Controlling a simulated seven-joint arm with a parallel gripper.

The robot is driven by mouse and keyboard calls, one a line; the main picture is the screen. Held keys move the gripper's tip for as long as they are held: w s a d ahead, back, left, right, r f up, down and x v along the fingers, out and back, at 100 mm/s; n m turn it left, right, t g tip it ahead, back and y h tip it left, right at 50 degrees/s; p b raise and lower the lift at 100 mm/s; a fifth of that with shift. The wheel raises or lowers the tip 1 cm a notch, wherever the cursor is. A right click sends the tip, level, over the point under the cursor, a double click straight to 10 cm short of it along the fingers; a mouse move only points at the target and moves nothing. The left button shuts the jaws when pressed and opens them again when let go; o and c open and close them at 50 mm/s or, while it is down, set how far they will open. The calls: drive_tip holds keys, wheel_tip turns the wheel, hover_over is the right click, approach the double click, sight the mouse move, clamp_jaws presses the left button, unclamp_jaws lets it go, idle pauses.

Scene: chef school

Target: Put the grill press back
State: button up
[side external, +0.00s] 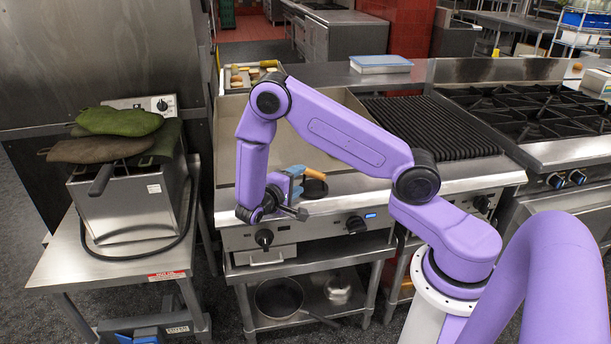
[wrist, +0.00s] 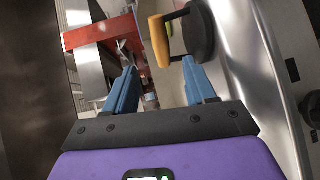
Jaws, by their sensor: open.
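The grill press has a round black plate (side external: 316,188) and a tan wooden handle (side external: 308,172). It sits at the steel front ledge of the griddle in the side view. In the wrist view its black plate (wrist: 200,30) is at the upper right, with the wooden handle (wrist: 159,42) to its left. My gripper (side external: 295,175) is open with blue fingers, just left of the press. In the wrist view the handle appears just beyond the fingertips (wrist: 158,67), in line with the gap between them, not gripped. Part of the press is hidden by the gripper in the side view.
The flat griddle (side external: 228,135) lies behind the ledge, and a ribbed grill (side external: 425,125) is to its right. Control knobs (side external: 356,224) line the front panel. A fryer (side external: 130,205) with green cloth-like items on top stands at the left. A pan (side external: 279,297) is on the lower shelf.

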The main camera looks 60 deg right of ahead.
drive_tip(key=s+a+r+n+y, duration=0.4)
drive_tip(key=s+a+y, duration=0.1)
drive_tip(key=s, duration=0.4)
drive_tip(key=s+a+r+n+y, duration=0.3)
drive_tip(key=s+a+n+y, duration=0.1)
drive_tip(key=s, duration=0.5)
drive_tip(key=s+a+r+n+y, duration=0.4)
drive_tip(key=s+a+y, duration=0.3)
drive_tip(key=s, duration=0.1)
drive_tip(key=shift+s+a+r+g, duration=0.2)
drive_tip(key=shift+s+r+g, duration=0.1)
drive_tip(key=shift+s, duration=0.1)
